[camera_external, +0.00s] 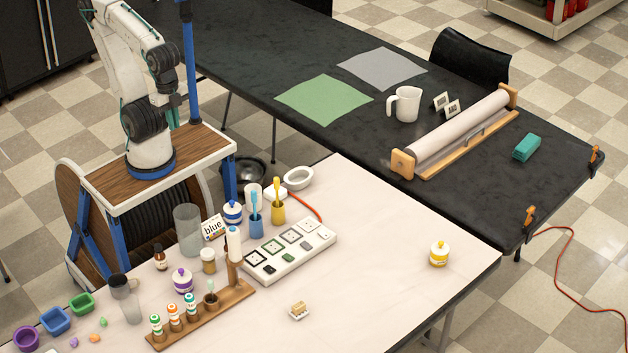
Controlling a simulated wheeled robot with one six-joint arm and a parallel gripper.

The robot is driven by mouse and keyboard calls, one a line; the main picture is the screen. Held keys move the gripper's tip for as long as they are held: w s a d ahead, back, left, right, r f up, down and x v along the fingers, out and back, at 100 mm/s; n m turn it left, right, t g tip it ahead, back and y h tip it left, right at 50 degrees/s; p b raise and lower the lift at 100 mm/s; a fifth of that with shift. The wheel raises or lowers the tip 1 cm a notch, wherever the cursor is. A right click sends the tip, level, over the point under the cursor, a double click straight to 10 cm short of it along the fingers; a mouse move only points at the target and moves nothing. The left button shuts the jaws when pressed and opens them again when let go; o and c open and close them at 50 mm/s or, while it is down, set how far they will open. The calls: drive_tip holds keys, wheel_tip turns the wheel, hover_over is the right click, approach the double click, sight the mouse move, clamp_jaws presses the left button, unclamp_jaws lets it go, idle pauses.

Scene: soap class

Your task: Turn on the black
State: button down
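A white switch panel (291,254) lies on the white table, with several square plates along its back and a row of differently coloured switches along its front. The black switch (269,270) is near its left end. Beside it are a green switch (288,258), a grey one (305,246) and a white one (323,235). I cannot tell whether the black switch is on or off. My gripper (172,103) hangs from the folded arm at upper left, well away from the panel. It touches nothing I can see, and its fingers are too small and dark to read.
A wooden rack (200,316) with small bottles stands left of the panel. A blue cup (256,228) and a yellow cup (278,211) with brushes stand close behind it. An orange cord (306,205) runs from its back. The table right of the panel is mostly clear.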

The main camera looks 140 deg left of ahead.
hover_over(273, 271)
drive_tip(key=s, duration=0.2)
wheel_tip(273, 271, down, 14)
drive_tip(key=shift+f, duration=0.2)
drive_tip(key=shift+s, duration=0.1)
drive_tip(key=f, duration=0.4)
drive_tip(key=w+f, duration=0.1)
drive_tip(key=f, duration=0.9)
drive_tip(key=shift+w, duration=0.35)
